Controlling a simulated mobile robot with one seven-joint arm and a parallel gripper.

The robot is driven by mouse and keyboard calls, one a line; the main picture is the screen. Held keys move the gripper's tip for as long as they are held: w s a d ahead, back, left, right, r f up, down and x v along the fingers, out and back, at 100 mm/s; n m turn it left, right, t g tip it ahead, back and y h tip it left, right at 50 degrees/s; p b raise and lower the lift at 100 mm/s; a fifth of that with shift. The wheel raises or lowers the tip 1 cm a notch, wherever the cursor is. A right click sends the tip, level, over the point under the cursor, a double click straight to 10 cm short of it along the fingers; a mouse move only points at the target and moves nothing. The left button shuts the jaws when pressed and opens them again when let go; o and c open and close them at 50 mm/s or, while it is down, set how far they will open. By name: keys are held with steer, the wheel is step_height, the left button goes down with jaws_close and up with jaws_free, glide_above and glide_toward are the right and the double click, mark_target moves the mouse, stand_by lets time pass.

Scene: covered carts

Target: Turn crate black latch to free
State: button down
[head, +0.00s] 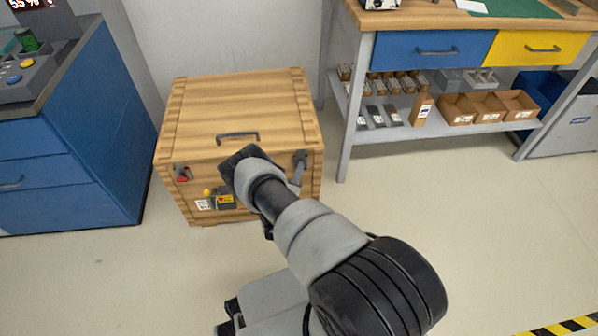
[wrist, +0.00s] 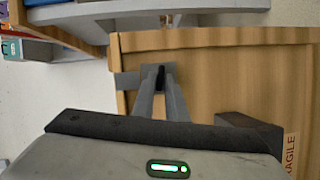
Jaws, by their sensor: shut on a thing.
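The wooden crate (head: 238,105) stands on the floor with its lid down. Its black latch (head: 300,157) is at the upper right of the front face, partly covered by my gripper (head: 297,172). In the wrist view, the dark latch handle (wrist: 160,76) sits between the tips of my gripper (wrist: 160,90), which is shut on it. The handle points roughly along the fingers in that view. A red latch (head: 183,174) is at the upper left of the crate front, away from my gripper.
A grey handle (head: 237,136) is on the lid. A yellow knob (head: 207,192) and labels are low on the crate front, near my arm. A blue cabinet (head: 75,130) stands left, and a workbench (head: 352,110) with a loaded shelf stands right.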

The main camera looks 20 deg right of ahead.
steer(key=shift+w+d+r, duration=0.1)
steer(key=shift+w+r, duration=0.05)
steer(key=shift+w, duration=0.15)
steer(key=c, duration=1.9)
jaws_free()
steer(key=shift+o, duration=0.2)
steer(key=shift+s+f, duration=0.2)
